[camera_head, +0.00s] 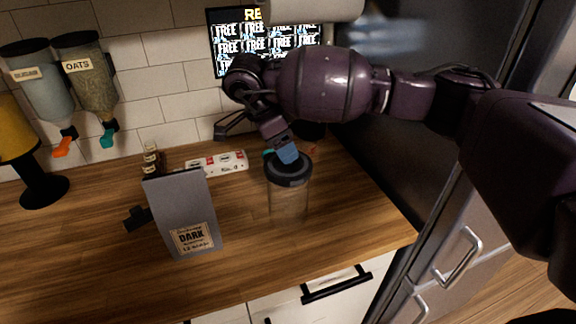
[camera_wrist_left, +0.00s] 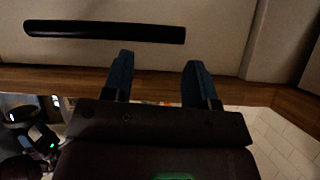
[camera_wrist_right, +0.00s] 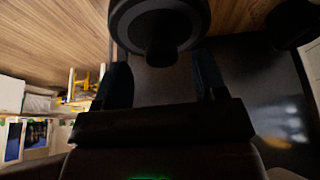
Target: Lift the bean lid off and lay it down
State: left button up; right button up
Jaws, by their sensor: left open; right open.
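The bean lid (camera_head: 290,171) is dark and round and sits on a clear glass jar (camera_head: 289,203) standing upright on the counter. My right gripper (camera_head: 287,155) is just above the lid, pointing down, with open blue fingers. In the right wrist view the lid (camera_wrist_right: 189,18) and its dark knob (camera_wrist_right: 160,48) lie at the fingertips of my right gripper (camera_wrist_right: 162,62). I cannot tell whether the fingers touch the knob. My left gripper (camera_wrist_left: 159,62) is open and empty, seen only in its wrist view, facing a cabinet front.
A grey box labelled DARK (camera_head: 183,212) stands left of the jar. A white power strip (camera_head: 218,163) lies behind. Dispensers (camera_head: 88,75) hang on the tiled wall. A dark fridge (camera_head: 390,155) stands right. The wooden counter (camera_head: 95,270) is bare at front left.

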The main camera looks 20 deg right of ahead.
aim_at(288, 169)
jog(key=shift+x, duration=1.65)
jog(key=shift+d, duration=0.1)
